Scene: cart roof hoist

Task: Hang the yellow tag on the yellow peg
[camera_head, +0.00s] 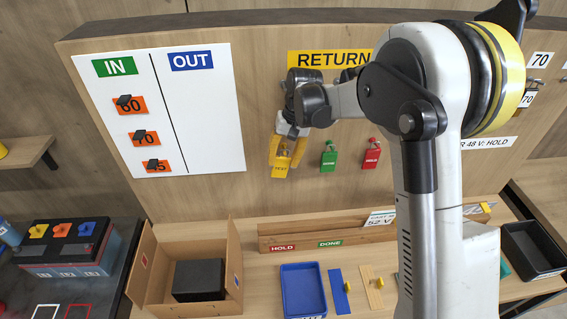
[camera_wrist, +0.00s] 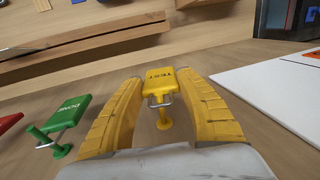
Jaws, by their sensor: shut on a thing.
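The yellow tag (camera_wrist: 158,79), marked TEST, is between the two yellow fingertips of my gripper (camera_wrist: 160,85) in the wrist view. My gripper is shut on it. The tag's metal loop is at the yellow peg (camera_wrist: 164,122), which sticks out of the board between the fingers. I cannot tell whether the loop is around the peg or only in front of it. In the head view the tag (camera_head: 281,167) shows just below my gripper (camera_head: 284,153), in front of the board under the RETURN sign. There the fingers hide the peg.
A green tag (camera_head: 329,159) and a red tag (camera_head: 371,157) hang to the right on the board. A white IN/OUT panel (camera_head: 205,120) is to the left. Below are an open cardboard box (camera_head: 232,262) and a blue tray (camera_head: 303,290) on the bench.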

